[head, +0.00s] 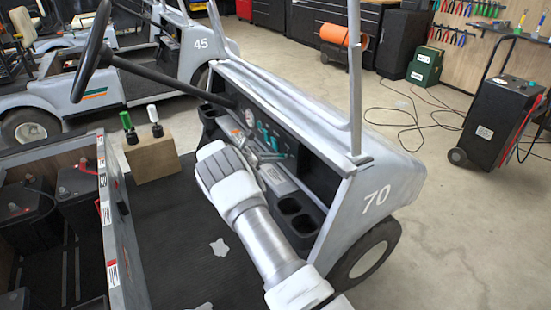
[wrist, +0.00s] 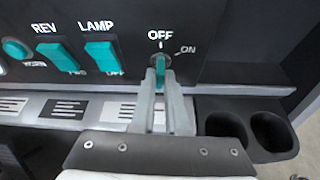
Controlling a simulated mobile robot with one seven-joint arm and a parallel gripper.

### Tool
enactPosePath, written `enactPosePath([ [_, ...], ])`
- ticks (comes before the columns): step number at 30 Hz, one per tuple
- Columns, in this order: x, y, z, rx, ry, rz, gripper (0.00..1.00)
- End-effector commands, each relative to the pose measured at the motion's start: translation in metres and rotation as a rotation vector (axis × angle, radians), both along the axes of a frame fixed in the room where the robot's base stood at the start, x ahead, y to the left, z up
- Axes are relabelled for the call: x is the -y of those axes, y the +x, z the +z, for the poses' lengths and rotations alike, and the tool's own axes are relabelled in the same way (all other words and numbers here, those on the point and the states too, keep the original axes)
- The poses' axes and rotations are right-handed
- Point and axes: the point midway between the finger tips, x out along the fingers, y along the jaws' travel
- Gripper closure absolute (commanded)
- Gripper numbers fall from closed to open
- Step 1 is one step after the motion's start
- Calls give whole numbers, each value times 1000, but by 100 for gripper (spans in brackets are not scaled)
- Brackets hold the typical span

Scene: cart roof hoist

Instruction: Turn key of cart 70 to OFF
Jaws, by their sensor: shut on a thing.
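Cart 70 (head: 405,180) is the grey cart with "70" on its front side. In the wrist view its black dash panel (wrist: 225,45) carries a key switch with a teal key (wrist: 160,62). The OFF label is straight above the key, and ON is to its upper right. The key stands upright in the picture, in line with OFF. My gripper (wrist: 161,80) is shut on the key, a finger on each side. The fingers hide part of the key.
Teal REV (wrist: 56,53) and LAMP (wrist: 102,56) rocker switches sit left of the key. Two cup holders (wrist: 250,130) are at the right. The steering wheel (head: 92,50) and its column stand at the left. A roof post (head: 355,80) rises on the right.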

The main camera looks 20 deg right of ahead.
Motion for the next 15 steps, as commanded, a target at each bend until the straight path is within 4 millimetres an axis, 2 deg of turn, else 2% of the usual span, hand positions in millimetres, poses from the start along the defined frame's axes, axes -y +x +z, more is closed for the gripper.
enactPosePath([
  [15, 0, 1, 0, -106, -22, 0, 100],
])
